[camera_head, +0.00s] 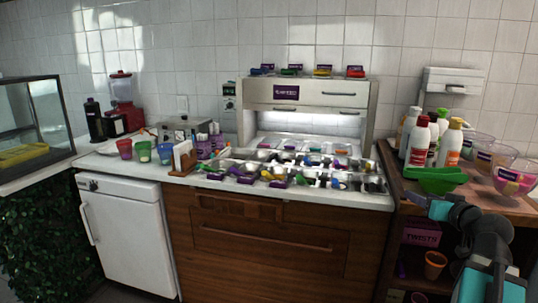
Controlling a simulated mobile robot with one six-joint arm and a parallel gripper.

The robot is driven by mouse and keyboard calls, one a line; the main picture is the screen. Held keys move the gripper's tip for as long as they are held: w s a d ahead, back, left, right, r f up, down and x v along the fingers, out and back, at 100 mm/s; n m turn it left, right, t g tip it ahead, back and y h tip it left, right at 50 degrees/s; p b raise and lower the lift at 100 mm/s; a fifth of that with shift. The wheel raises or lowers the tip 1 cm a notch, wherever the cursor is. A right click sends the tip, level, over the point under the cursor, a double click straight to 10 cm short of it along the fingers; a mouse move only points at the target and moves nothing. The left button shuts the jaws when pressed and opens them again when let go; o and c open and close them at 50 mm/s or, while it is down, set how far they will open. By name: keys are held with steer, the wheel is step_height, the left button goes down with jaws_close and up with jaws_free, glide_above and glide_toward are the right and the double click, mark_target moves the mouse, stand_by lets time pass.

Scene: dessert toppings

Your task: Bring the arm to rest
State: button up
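My arm enters at the lower right of the head view and bends up toward the wooden side counter (395,178). My gripper (418,199) is at the arm's left end, near that counter's front edge. Its fingers are too small to tell whether they are open or shut. A green bowl-like container (437,179) is just above and behind the gripper in the picture. I cannot tell whether they touch.
Several sauce bottles (418,143) and clear bowls (514,177) stand on the side counter. An orange cup (435,264) sits on a shelf below. Left of it is a topping station with metal bins (375,184). Floor space before the drawers looks clear.

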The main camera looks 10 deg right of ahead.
steer(key=w+a+f+n+g+y, duration=0.1)
steer(key=w+a+f, duration=0.25)
steer(key=f, duration=0.35)
steer(key=w+a+f+g+y, duration=0.1)
steer(key=w+a+f+y, duration=0.1)
steer(key=a+f, duration=0.4)
steer(key=s+a+f+n+g+y, duration=0.1)
steer(key=s+a+f+g, duration=0.15)
steer(key=a+f, duration=0.65)
steer(key=s+a+f+g+y, duration=0.1)
steer(key=a+f+g, duration=0.35)
steer(key=f, duration=0.85)
steer(key=s+a+f+n+g+y, duration=0.1)
steer(key=a+f, duration=0.7)
steer(key=f, duration=0.3)
steer(key=s+a+f+n+g+h, duration=0.1)
steer(key=s+a+f+g, duration=0.35)
steer(key=s+f, duration=0.85)
steer(key=s+a+f+n+g+h, duration=0.15)
steer(key=s+a+f+g, duration=0.35)
steer(key=s+f, duration=0.75)
steer(key=s+d+m+h, duration=0.2)
steer(key=s+d+h, duration=0.15)
steer(key=s, duration=0.35)
step_height(320, 180, up, 14)
steer(key=s+g+y+p, duration=0.1)
steer(key=s+p, duration=0.1)
steer(key=p, duration=1.1)
steer(key=shift+m, duration=0.45)
